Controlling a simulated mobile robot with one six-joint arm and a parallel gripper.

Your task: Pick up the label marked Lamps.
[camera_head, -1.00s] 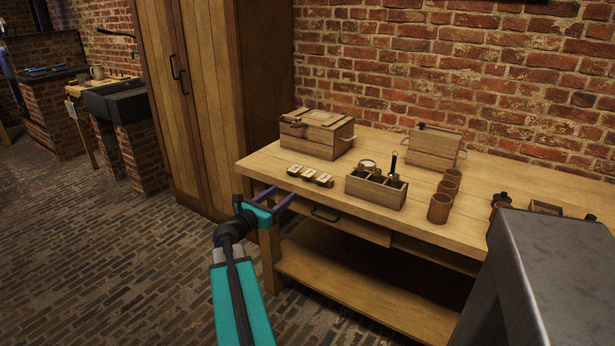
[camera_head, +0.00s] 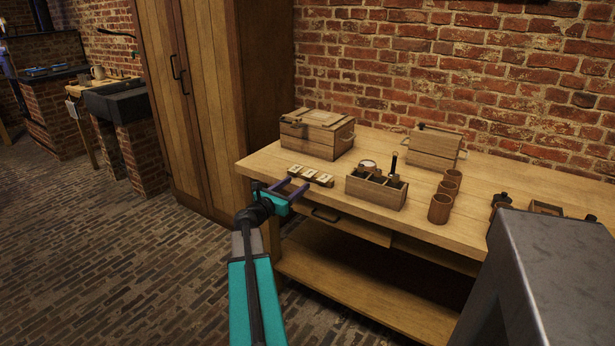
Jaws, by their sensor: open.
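Several small pale labels (camera_head: 309,174) lie in a row on a wooden strip near the left front of the workbench. Their writing is too small to read, so I cannot tell which one is marked Lamps. My gripper (camera_head: 297,186) is open and empty, at the bench's front edge just in front of the label row. Its two purple fingers point toward the labels; I cannot tell whether they touch the strip.
The wooden workbench (camera_head: 412,222) holds a lidded wooden crate (camera_head: 318,138) behind the labels. A divided wooden tray (camera_head: 375,192) with tools stands to their right, then several brown cups (camera_head: 439,209). A smaller wooden box (camera_head: 433,150) stands at the back.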

